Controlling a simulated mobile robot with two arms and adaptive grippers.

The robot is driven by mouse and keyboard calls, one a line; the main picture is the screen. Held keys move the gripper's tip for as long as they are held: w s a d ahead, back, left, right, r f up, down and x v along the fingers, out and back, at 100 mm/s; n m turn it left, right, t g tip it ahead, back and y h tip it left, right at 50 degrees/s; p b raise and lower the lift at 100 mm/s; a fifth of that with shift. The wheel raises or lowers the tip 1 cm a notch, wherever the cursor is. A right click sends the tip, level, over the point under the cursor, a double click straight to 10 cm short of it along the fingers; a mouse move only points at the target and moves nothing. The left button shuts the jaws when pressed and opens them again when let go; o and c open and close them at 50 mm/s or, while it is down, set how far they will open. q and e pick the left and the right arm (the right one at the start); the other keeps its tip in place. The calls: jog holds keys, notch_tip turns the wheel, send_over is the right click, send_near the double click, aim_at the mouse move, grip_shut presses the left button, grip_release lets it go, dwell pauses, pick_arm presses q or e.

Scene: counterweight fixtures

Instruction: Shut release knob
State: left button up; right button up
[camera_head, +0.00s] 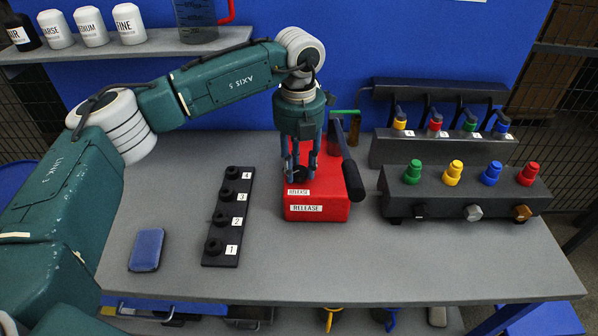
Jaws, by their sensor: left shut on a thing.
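A red box (316,213) with white RELEASE labels stands on the grey table near its middle. A small dark knob (301,175) shows on its top, partly hidden by my gripper. My left gripper (298,173) points down over the box, and its fingers are closed around the knob. A long black lever (351,176) stands at the right side of the box. I cannot tell the knob's exact turn or height behind the fingers. My right gripper is not in view.
A black strip with numbered knobs (230,218) and a blue pad (147,250) lie left of the box. A dark console with coloured knobs (466,203) stands right, with a rack of coloured plugs (440,150) behind it. The front of the table is clear.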

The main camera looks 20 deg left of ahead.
aim_at(297, 172)
pick_arm(q)
jog(key=m, duration=0.1)
jog(key=m+b, duration=0.1)
jog(key=m, duration=0.1)
jog(key=shift+s+f+m, duration=0.2)
jog(key=shift+f+m, duration=0.05)
jog(key=shift+m, duration=0.15)
jog(key=shift+m+b, duration=0.8)
jog(key=shift+m, duration=0.9)
jog(key=o, duration=1.1)
jog(key=shift+a+r, duration=0.1)
jog(key=shift+o, duration=0.2)
jog(key=shift+r, duration=0.15)
jog(key=shift+r, duration=0.15)
notch_tip(297, 172, up, 12)
